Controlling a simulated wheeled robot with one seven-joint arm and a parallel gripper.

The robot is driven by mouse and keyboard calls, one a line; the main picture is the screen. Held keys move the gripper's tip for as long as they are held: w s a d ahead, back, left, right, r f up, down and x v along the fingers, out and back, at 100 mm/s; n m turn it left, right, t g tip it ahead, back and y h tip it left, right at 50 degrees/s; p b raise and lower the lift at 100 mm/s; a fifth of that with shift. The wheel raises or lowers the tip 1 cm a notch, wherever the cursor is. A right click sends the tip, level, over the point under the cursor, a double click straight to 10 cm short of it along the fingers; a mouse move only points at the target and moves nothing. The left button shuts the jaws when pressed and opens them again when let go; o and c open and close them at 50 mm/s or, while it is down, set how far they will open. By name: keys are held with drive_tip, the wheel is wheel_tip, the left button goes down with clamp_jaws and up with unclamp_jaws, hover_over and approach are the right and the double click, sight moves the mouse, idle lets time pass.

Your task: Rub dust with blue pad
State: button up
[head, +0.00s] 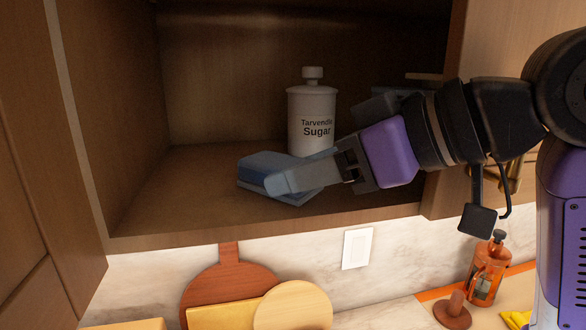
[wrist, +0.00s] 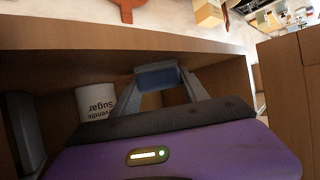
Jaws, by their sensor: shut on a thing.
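The blue pad (head: 262,165) is at the floor of the open wooden cabinet, left of centre in the head view. My gripper (head: 290,180) is shut on it, with the fingers reaching in from the right. The pad also shows between the fingertips in the wrist view (wrist: 158,77). It looks low over or touching the cabinet floor (head: 180,200); I cannot tell which. No dust can be made out clearly; the pad and fingers hide part of the floor.
A white sugar bottle (head: 312,112) stands just behind my gripper, and also shows in the wrist view (wrist: 96,103). Cabinet walls close in the sides. The floor left of the pad is clear. Below are cutting boards (head: 229,288) and an orange bottle (head: 487,270).

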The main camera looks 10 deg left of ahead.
sight(241, 201)
drive_tip(key=shift+m+t, duration=0.3)
drive_tip(key=shift+m, duration=0.1)
drive_tip(key=w+d, duration=0.2)
drive_tip(key=d, duration=0.3)
drive_tip(key=shift+w+d+r, duration=0.15)
drive_tip(key=shift+w+r, duration=0.1)
drive_tip(key=shift+w, duration=0.15)
drive_tip(key=shift+s+a, duration=0.2)
drive_tip(key=shift+a, duration=0.45)
drive_tip(key=shift+s+a, duration=0.2)
drive_tip(key=shift+a, duration=0.4)
drive_tip(key=shift+s, duration=0.2)
drive_tip(key=shift+s+a, duration=0.15)
drive_tip(key=shift+a, duration=0.1)
drive_tip(key=shift+s+a+r, duration=0.1)
drive_tip(key=shift+s+a, duration=0.1)
drive_tip(key=shift+a, duration=0.3)
drive_tip(key=shift+s+a+r, duration=0.1)
drive_tip(key=shift+s+a, duration=0.1)
drive_tip(key=shift+a, duration=0.25)
drive_tip(key=shift+s+a+f, duration=0.1)
drive_tip(key=shift+s+a, duration=0.5)
drive_tip(key=shift+a, duration=0.6)
drive_tip(key=shift+s+a+f, duration=0.1)
drive_tip(key=shift+s+a, duration=0.45)
drive_tip(key=shift+a, duration=0.65)
drive_tip(key=shift+s+a, duration=0.6)
drive_tip(key=shift+a, duration=0.6)
